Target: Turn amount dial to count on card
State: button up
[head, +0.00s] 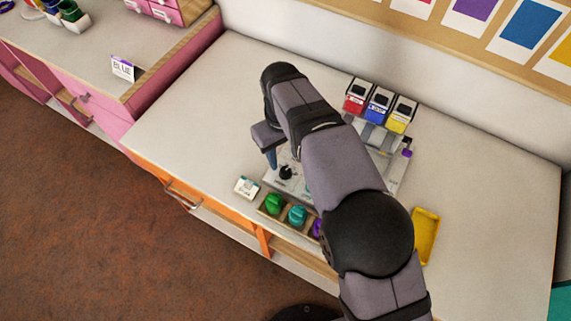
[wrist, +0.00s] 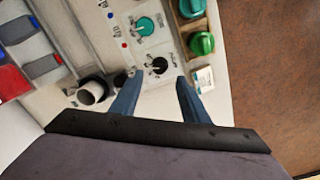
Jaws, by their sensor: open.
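The pale dispenser board carries a black dial (head: 286,173) near its left front corner, also in the wrist view (wrist: 157,66), and a teal dial (wrist: 145,27) beside it. Their printed labels are too small to read, so I cannot tell which one is marked amount. A small white card (head: 247,187) stands just off the board's corner. It also shows in the wrist view (wrist: 203,78), its print unreadable. My gripper (wrist: 160,77) is open and empty, its blue fingertips on either side of the black dial in the picture. Contact cannot be told. My arm hides much of the board in the head view.
Red, blue and yellow bins (head: 379,104) stand at the board's back. A wooden rack with green (head: 273,204), teal (head: 297,215) and purple items lies in front. A yellow tray (head: 425,237) is at right. A white cup (wrist: 92,93) shows left of my fingers.

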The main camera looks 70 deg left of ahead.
aim_at(285, 170)
jog(key=shift+w+f+p, duration=0.15)
jog(key=shift+f+p, duration=0.9)
jog(key=shift+f, duration=2.4)
grip_shut()
